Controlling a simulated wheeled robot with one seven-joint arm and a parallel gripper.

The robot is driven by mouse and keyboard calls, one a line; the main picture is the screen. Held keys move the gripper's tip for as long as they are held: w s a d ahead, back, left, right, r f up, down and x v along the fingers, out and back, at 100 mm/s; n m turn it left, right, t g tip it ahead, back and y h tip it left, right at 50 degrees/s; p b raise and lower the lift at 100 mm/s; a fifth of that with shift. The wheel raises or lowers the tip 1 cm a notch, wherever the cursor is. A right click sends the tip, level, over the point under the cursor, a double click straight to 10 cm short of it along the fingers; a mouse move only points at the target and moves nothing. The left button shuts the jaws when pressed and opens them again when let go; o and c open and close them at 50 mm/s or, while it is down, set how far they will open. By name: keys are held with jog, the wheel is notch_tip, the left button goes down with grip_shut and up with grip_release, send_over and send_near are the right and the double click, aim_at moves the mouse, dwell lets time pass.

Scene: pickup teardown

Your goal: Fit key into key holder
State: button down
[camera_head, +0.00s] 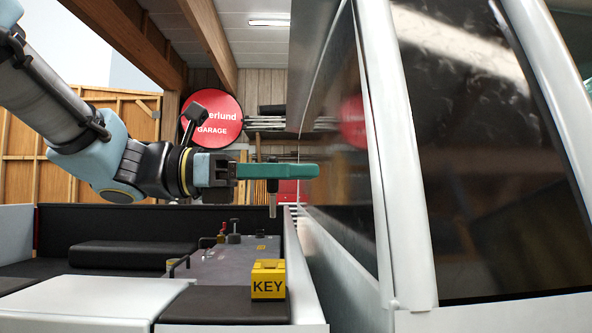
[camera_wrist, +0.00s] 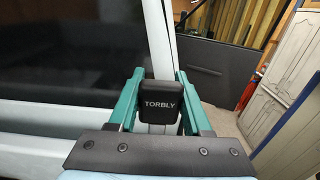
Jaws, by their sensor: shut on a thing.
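The key has a black head marked TORBLY, seen between the fingers in the wrist view (camera_wrist: 160,95). Its grey shaft (camera_head: 272,206) hangs straight down below the fingers in the head view. My gripper (camera_head: 303,171) has green fingers and is shut on the key's head; the fingers also show on both sides of it in the wrist view (camera_wrist: 159,75). The key holder (camera_head: 268,284) is a yellow block lettered KEY at the front right of the dark ledge. The key is above the holder in the head view and apart from it. The holder is not visible in the wrist view.
The pickup's pale cab pillar and dark window (camera_head: 345,150) stand close to the right of my gripper. A grey panel (camera_head: 225,262) with several small fittings lies behind the holder. A black padded block (camera_head: 130,254) lies farther left.

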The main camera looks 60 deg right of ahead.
jog(key=shift+f+b, duration=3.1)
jog(key=shift+f, duration=1.2)
jog(key=shift+c, duration=1.3)
grip_release()
jog(key=b+v, duration=0.3)
jog(key=v, duration=0.6)
jog(key=shift+w+a+f, duration=0.1)
jog(key=shift+w+a, duration=0.15)
jog(key=shift+w, duration=0.05)
jog(key=shift+w+a, duration=0.35)
jog(key=shift+w, duration=0.05)
